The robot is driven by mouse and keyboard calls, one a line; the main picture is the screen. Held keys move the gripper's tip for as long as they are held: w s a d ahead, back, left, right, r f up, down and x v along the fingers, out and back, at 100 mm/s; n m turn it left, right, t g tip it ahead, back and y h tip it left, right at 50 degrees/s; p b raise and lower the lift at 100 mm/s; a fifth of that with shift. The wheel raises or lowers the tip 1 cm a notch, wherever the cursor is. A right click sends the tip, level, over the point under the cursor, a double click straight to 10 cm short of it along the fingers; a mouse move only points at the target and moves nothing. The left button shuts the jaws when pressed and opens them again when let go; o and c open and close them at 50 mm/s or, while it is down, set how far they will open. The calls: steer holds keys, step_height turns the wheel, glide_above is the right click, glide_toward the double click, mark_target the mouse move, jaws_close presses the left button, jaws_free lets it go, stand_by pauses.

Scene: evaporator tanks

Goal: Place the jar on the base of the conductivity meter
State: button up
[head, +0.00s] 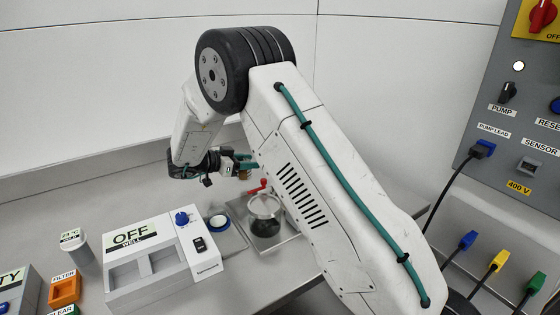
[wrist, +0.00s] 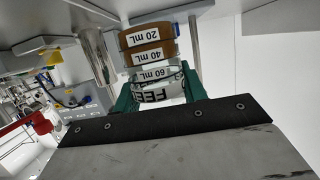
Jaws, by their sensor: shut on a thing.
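The jar (wrist: 150,52) is clear with brown liquid, 20, 40 and 60 mL marks and a partly hidden "FEED" label. It sits between the green fingers of my gripper (wrist: 158,95) in the wrist view, where its lettering appears upside down. In the head view my gripper (head: 238,163) is at the back of the bench, partly hidden by my arm, and the jar is hard to make out. A white instrument (head: 160,262) reads "OFF" and "WELL", with a blue knob; it may be the conductivity meter. A small grey plate with a pale disc (head: 219,222) adjoins its right side.
A glass vessel (head: 264,217) with dark contents and a red handle stands right of the pale disc. A cylinder (head: 83,254) and orange filter block (head: 65,290) are at left. A grey pump panel (head: 520,130) with cables stands at right. The back-left bench is clear.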

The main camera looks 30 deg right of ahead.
steer(key=d, duration=0.9)
steer(key=w+d, duration=0.1)
steer(key=d, duration=0.4)
steer(key=shift+f, duration=0.2)
steer(key=d, duration=0.4)
steer(key=shift+d, duration=0.1)
steer(key=shift+f, duration=0.75)
steer(key=shift+f, duration=0.2)
steer(key=o, duration=1.2)
